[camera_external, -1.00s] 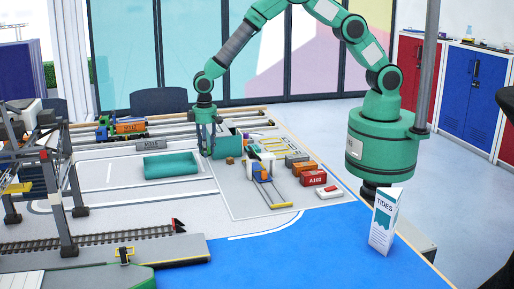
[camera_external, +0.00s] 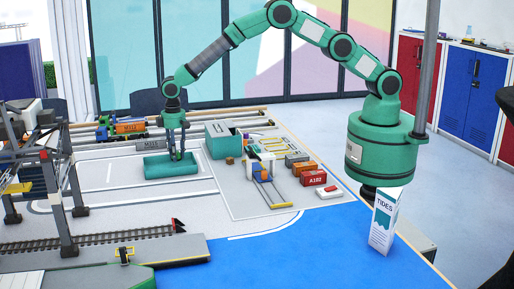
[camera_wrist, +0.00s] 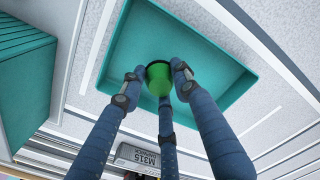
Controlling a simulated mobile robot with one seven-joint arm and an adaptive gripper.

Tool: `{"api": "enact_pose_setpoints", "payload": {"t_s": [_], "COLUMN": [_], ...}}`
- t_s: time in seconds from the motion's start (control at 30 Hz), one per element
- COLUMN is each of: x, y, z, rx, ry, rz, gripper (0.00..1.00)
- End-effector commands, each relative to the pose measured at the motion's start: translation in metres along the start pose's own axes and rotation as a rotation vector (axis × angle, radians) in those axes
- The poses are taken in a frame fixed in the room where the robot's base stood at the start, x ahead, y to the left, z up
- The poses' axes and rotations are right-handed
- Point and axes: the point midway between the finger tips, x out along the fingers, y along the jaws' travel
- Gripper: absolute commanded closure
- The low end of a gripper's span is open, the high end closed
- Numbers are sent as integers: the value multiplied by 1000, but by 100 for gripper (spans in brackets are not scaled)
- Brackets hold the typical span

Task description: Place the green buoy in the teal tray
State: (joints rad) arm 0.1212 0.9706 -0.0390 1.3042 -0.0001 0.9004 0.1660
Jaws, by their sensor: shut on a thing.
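The teal tray (camera_external: 171,170) lies on the grey part of the table in the external view. It also fills the middle of the wrist view (camera_wrist: 200,37). My gripper (camera_external: 177,157) is over the tray, pointing down. In the wrist view its fingers (camera_wrist: 158,78) are closed around the green buoy (camera_wrist: 159,84), which has a dark top. The buoy appears within the tray's outline there. I cannot tell whether it touches the tray floor. The fingers mostly hide the buoy in the external view.
A teal bin (camera_external: 221,142) stands right of the tray; its ribbed side shows at left in the wrist view (camera_wrist: 25,75). Several small containers, including a red one (camera_external: 313,178), lie farther right. A grey gantry crane (camera_external: 55,180) stands at left. The blue area (camera_external: 300,245) in front is largely clear.

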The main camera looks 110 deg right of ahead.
Motion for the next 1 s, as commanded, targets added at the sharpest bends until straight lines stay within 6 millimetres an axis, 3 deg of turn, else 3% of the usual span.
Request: {"api": "enact_pose_setpoints", "payload": {"t_s": [0.37, 0.7, 1.0], "x": [0, 32, 34], "y": [0, 0, 0], "z": [-2, -1, -2], "rx": [0, 0, 0], "ry": [1, 0, 2], "rz": [0, 0, 0], "gripper": [95, 95, 95]}}
